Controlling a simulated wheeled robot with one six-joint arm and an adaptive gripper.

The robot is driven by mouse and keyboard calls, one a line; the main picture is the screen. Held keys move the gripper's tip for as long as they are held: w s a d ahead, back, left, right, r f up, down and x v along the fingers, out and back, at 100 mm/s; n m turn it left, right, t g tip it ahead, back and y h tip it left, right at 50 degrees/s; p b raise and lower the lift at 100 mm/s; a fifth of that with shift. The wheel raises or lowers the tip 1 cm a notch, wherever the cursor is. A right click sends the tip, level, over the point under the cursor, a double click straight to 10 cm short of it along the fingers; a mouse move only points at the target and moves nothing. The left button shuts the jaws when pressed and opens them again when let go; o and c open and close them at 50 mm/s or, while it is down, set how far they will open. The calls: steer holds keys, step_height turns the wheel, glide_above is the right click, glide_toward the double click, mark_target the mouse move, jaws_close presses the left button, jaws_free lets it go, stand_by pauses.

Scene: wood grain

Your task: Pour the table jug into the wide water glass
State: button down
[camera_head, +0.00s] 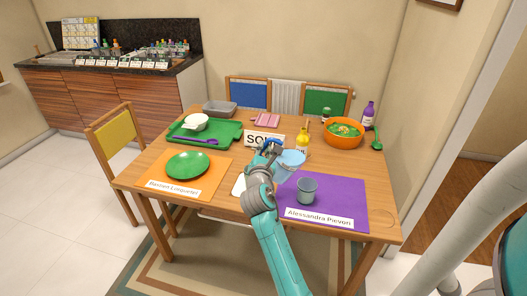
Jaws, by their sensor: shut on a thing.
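The table jug (291,162) is a light blue, see-through vessel above the middle of the table. My gripper (272,149) is shut on the jug at its left side, and my arm hides part of it. The jug looks tilted to the right, but I cannot tell how far. The wide water glass (307,190) is a grey, see-through tumbler. It stands upright on the purple placemat (347,196), below and to the right of the jug in the picture. I cannot make out any liquid in either.
An orange bowl (343,141), a yellow bottle (302,140) and a purple bottle (368,113) stand behind. A sign (264,139) stands behind my gripper. A green plate (188,165) lies on the orange placemat (216,183); a green tray (228,132) is at the back left.

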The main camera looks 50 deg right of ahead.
steer(key=shift+r, duration=0.25)
steer(key=shift+s+d+r+m, duration=0.15)
steer(key=shift+s+r+m, duration=0.2)
steer(key=shift+m, duration=0.45)
steer(key=shift+w, duration=0.1)
steer(key=shift+s+d+r+m, duration=0.25)
steer(key=shift+s+r+m, duration=0.1)
steer(key=shift+m, duration=0.45)
stand_by(6.0)
